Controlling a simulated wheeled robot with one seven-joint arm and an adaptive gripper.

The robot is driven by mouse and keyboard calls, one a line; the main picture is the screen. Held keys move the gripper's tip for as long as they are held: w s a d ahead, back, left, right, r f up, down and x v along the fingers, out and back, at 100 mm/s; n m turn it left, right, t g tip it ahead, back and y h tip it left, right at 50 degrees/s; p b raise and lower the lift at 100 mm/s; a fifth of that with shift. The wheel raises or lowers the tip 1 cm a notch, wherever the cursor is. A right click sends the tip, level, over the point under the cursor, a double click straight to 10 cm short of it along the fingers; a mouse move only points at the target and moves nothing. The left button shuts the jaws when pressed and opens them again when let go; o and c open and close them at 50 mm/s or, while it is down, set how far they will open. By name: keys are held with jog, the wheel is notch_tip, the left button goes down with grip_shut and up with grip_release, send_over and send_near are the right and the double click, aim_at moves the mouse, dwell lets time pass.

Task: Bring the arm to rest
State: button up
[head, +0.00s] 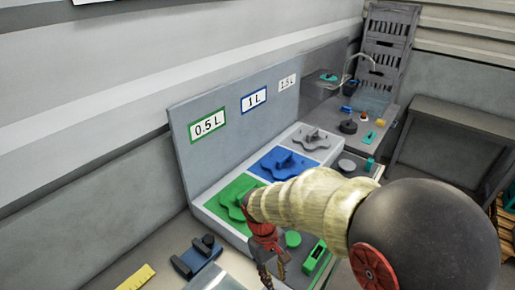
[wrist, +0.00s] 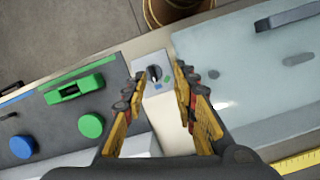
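My gripper (head: 270,272) hangs low in the head view, at the end of my arm, over the front of the bench. In the wrist view my gripper (wrist: 158,82) has its two yellow-and-dark fingers spread apart, with nothing held between them. Beyond the fingers is a pale box with a black knob (wrist: 154,73) and small blue and green marks. The gripper appears to be above this box and apart from it. The green-panel fixture (head: 237,193) is just behind the gripper, partly hidden by my arm.
A green block (head: 315,255) and a green round piece (head: 293,239) lie right of the gripper. A blue holder (head: 195,258) and yellow ruler (head: 136,278) lie left. The upright board (head: 180,150) with volume signs stands behind. A dark table (head: 460,122) stands at right.

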jog(key=s+d+r+m+t+y+b, duration=0.2)
jog(key=s+d+r+m+t+b, duration=0.4)
jog(key=s+d+r, duration=0.4)
jog(key=d+r+m+t, duration=0.1)
jog(key=d+r, duration=0.2)
jog(key=r, duration=0.2)
jog(key=shift+d+t, duration=0.4)
jog(key=shift+s, duration=0.15)
